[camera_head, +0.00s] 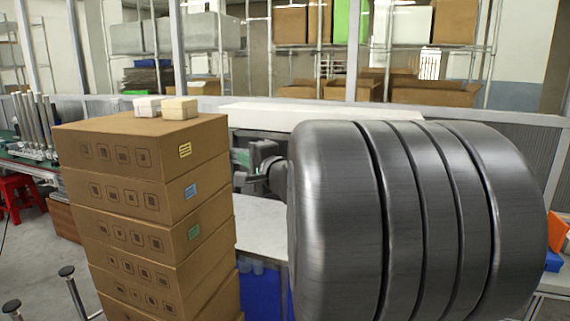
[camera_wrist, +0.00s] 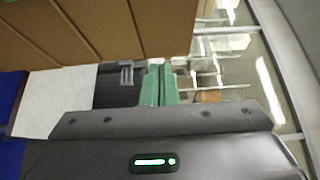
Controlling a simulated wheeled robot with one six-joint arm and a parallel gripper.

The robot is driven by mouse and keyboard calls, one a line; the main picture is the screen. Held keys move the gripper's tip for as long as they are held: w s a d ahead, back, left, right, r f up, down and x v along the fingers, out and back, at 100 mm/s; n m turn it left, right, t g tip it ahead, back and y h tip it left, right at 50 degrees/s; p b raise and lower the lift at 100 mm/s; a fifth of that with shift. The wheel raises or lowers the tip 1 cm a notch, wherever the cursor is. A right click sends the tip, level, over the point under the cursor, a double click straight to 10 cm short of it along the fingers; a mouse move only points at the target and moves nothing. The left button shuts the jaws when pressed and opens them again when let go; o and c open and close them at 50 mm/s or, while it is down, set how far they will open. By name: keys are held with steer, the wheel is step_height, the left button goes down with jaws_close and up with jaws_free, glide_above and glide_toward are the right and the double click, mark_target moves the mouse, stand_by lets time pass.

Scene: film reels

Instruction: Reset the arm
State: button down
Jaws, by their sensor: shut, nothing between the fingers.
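My gripper (camera_head: 242,157) shows in the head view beside the right side of the box stack, left of the large grey rolls. In the wrist view its two green fingers (camera_wrist: 158,83) lie together, shut, with nothing seen between them. Whether the fingertips touch the boxes cannot be told from the head view; in the wrist view the brown boxes (camera_wrist: 100,30) lie along one side of the fingers.
Stacked cardboard boxes (camera_head: 150,205) stand left, with two small pale blocks (camera_head: 179,108) on top. Shelves with cartons (camera_head: 455,22) stand behind.

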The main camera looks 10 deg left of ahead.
steer(key=p, duration=0.2)
glide_toward(207, 145)
steer(key=w, duration=0.4)
steer(key=a+p, duration=0.1)
steer(key=a, duration=0.4)
steer(key=shift+s, duration=0.15)
steer(key=shift+p, duration=0.4)
steer(key=shift+d, duration=0.7)
steer(key=shift+a+f, duration=0.1)
